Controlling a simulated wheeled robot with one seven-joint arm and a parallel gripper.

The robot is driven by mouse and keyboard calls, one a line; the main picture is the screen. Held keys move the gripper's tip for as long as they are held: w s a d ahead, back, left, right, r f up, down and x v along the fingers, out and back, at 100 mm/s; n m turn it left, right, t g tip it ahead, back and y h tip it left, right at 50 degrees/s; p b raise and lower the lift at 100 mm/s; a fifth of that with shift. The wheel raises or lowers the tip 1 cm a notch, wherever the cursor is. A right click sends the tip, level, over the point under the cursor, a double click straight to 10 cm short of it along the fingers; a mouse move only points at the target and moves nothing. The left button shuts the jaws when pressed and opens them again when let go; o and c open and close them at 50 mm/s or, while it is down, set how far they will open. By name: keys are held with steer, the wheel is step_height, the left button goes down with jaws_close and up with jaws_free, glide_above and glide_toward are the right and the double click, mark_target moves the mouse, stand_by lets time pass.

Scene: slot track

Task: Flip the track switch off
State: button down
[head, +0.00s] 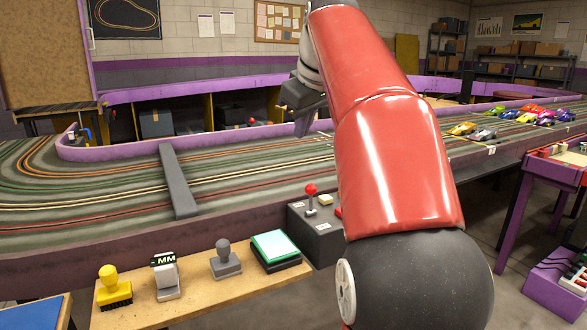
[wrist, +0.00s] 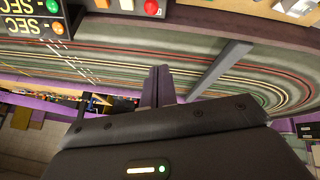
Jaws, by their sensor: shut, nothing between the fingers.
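A dark grey control box (head: 318,238) stands at the near edge of the track, partly hidden by my arm. It carries a lever with a red ball knob (head: 310,189), which looks roughly upright, between two small white labels. I cannot read the labels or tell which setting the lever is in. A red ball, seemingly this knob (wrist: 150,7), shows at the top edge of the wrist view. My gripper (head: 302,130) is over the track, beyond and above the box, apart from the lever. Its fingers (wrist: 158,88) are together and empty.
A grey bridge (head: 178,180) crosses the track. Toy cars (head: 485,133) stand at right. A SEC display (wrist: 30,10) is at the wrist view's upper left.

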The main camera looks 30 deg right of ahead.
steer(key=b, duration=0.4)
glide_above(311, 200)
steer(key=a, duration=0.1)
steer(key=f, duration=0.7)
steer(key=w+f, duration=0.1)
steer(key=f, duration=0.3)
steer(key=shift+f, duration=0.1)
steer(key=shift+s, duration=0.1)
steer(key=shift+s+f+b, duration=0.1)
steer(key=shift+f+b, duration=0.05)
steer(key=shift+b, duration=0.25)
steer(key=shift+s+t, duration=0.1)
steer(key=shift+t, duration=0.2)
